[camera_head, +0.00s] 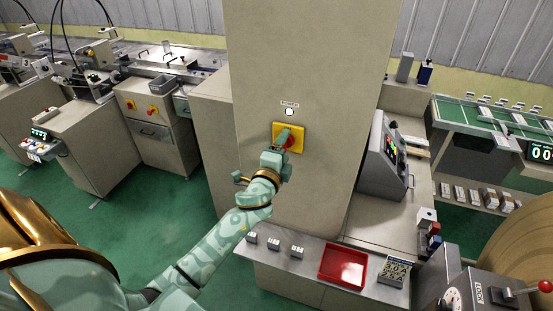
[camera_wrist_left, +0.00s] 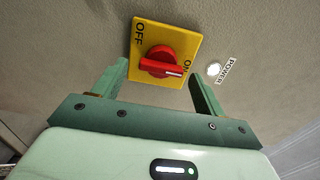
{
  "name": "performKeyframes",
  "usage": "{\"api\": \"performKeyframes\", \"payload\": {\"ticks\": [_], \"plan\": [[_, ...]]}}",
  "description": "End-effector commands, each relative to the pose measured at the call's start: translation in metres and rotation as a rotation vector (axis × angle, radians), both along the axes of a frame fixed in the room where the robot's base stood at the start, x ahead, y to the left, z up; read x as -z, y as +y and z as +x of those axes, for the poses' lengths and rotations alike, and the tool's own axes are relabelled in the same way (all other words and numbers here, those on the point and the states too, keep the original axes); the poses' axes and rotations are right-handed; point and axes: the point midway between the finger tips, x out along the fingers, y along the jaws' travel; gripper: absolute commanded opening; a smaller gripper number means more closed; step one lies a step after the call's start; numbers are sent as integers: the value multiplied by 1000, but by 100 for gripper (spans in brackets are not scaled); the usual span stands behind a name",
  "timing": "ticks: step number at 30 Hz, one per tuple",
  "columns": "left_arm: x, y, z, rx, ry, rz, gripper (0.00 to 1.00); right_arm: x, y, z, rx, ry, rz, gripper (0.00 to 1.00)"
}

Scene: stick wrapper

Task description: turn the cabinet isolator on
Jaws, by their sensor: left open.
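The cabinet isolator is a red rotary knob (camera_wrist_left: 161,62) on a yellow plate (camera_wrist_left: 183,35), fixed to the front of the tall beige cabinet (camera_head: 310,50). In the left wrist view the plate reads OFF at upper left and ON at right. The white mark on the knob points right, toward the ON lettering. In the head view the yellow plate (camera_head: 300,129) is partly covered by my left gripper (camera_head: 284,138). My left gripper also shows in the left wrist view (camera_wrist_left: 158,80), open, its fingers apart on either side of the knob. Contact with the knob cannot be told. My right gripper is out of view.
A pale round POWER lamp (camera_head: 290,112) is above the plate. Below are a grey ledge with a red tray (camera_head: 343,267) and several small blocks. A control panel (camera_head: 384,157) stands to the right. Machines line the left, with green floor (camera_head: 130,220) between.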

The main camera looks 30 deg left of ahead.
Motion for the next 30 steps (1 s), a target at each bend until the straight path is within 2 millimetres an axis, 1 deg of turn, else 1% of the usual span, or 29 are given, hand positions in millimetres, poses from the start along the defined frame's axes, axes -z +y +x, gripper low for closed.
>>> {"api": "performKeyframes", "payload": {"ticks": [2,5,12,15,18,21,24,30], "plan": [[2,-3,-10,0,2,-1,72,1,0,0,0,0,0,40],[3,-8,-31,1,3,-2,72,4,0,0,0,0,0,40],[5,-23,-96,1,3,-3,72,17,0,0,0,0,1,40],[5,-29,-119,0,5,-2,72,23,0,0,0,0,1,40],[4,-33,-137,0,5,-1,72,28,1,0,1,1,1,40],[3,-36,-148,0,4,-2,72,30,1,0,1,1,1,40],[2,-37,-153,0,3,-1,72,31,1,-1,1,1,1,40],[1,-38,-155,0,2,0,72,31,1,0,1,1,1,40]]}}
